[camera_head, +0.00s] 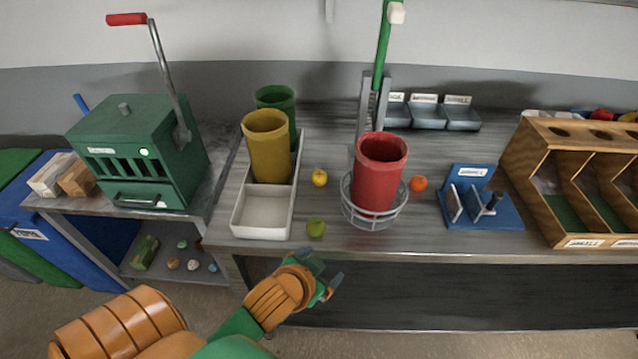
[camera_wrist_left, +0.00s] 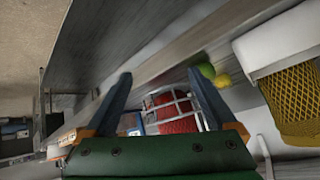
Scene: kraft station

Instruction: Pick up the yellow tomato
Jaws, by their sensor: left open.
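The small yellow tomato (camera_head: 320,177) sits on the grey table between the white tray and the wire basket, with a small stem on top. In the left wrist view the yellow tomato (camera_wrist_left: 223,80) shows to the right of the fingers, partly behind the green one. My left gripper (camera_head: 324,273) is open and empty, in front of the table's front edge and apart from the tomato. Its two spread fingers (camera_wrist_left: 158,76) show in the left wrist view with nothing between them held. My right gripper is not in view.
A green tomato (camera_head: 316,228) lies nearer the front edge. An orange-red tomato (camera_head: 419,183) lies right of the wire basket (camera_head: 372,219), which holds a red cup (camera_head: 379,180). The white tray (camera_head: 236,222) holds a yellow cup (camera_head: 267,150). A blue fixture (camera_head: 506,215) stands right.

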